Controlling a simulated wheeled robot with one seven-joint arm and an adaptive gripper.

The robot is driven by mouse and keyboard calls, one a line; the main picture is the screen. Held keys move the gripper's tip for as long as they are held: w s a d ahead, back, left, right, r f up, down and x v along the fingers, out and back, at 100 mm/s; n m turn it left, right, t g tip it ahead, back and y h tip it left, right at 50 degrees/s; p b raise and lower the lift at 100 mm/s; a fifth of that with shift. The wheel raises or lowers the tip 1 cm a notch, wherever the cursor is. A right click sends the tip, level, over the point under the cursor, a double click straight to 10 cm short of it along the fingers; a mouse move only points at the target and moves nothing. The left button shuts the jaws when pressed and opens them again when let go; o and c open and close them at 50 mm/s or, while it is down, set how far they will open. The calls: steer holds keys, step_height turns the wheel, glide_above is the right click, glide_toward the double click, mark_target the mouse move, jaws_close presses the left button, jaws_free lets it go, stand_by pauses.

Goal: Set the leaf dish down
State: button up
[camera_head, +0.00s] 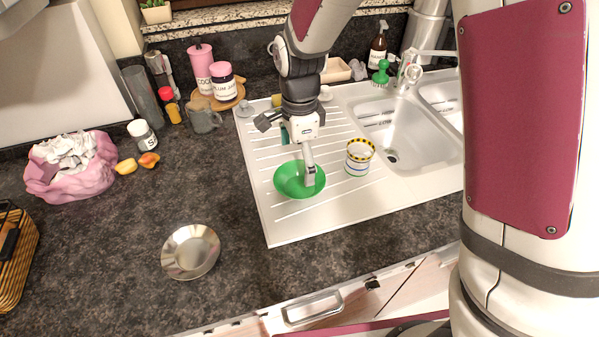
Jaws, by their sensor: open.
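A green dish (287,183), the only dish here that fits the leaf dish, rests on the white draining board, left of the sink. My gripper (304,168) points down over it. One pale finger reaches down at the dish's right side and overlaps its inside in the picture. The gripper is open. The other finger is mostly hidden, and I cannot tell whether either finger touches the dish. The dish looks upright and empty, with part of it behind the finger.
A striped cup (359,161) stands close right of the dish, before the sink (397,135). A metal bowl (190,251) sits on the dark counter. A grey mug (204,119) stands behind. The draining board's front (290,228) is clear.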

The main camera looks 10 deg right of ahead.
steer(key=s+d+r+n+t, duration=0.1)
steer(key=s+d+r+n, duration=0.3)
steer(key=r, duration=0.5)
steer(key=s+d+r+n+t, duration=0.25)
steer(key=s+d+r, duration=0.2)
steer(key=r, duration=0.35)
steer(key=s+d+r+n+t, duration=0.1)
steer(key=s+d+r+n, duration=0.2)
steer(key=s+n, duration=0.6)
steer(key=s+d, duration=0.2)
steer(key=s, duration=0.1)
steer(key=shift+s+d, duration=0.2)
